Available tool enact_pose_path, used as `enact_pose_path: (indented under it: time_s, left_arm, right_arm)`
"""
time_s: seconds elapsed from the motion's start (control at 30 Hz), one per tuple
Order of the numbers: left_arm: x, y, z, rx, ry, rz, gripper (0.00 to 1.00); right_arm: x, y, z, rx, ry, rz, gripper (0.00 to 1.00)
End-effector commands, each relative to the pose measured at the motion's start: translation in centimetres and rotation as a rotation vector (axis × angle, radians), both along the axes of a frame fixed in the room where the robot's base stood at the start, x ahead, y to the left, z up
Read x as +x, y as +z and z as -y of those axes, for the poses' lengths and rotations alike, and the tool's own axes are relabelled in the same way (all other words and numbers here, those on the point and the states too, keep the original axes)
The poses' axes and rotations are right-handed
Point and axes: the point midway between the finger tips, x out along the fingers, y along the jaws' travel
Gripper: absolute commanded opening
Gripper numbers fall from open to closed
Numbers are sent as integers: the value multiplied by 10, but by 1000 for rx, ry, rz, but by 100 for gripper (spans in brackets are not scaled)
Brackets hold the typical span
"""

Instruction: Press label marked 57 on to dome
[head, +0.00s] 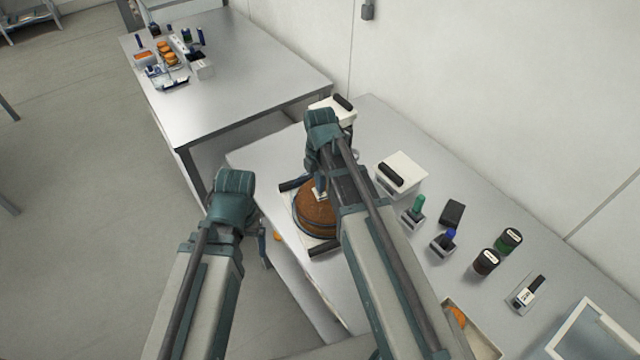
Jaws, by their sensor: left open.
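A brown round dome (312,218) with a dark band near its base sits on a pale board (322,246) at the near left part of the table. My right gripper (320,190) points down at the top of the dome. A small white piece (321,195) shows at its fingertips, touching or just above the dome. I cannot read a number on it or tell whether the fingers grip it. My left gripper (264,248) is open and empty, left of the dome beside the table edge, partly hidden by its own wrist.
Right of my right arm stand a white box with a black handle (400,175), green (414,210) and blue (444,240) handled stamps, a black block (452,213), and two dark jars (487,261). A tray (475,325) lies near the front. A second table (235,75) stands behind.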

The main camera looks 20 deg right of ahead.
Motion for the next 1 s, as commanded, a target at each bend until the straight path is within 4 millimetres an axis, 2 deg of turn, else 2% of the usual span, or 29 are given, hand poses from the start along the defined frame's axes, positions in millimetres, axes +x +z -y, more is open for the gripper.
enact_pose_path:
  time_s: [1.0]
  left_arm:
    - [0, -5, 0, 0, 0, 0, 89]
  right_arm:
    - [0, -5, 0, 0, 0, 0, 0]
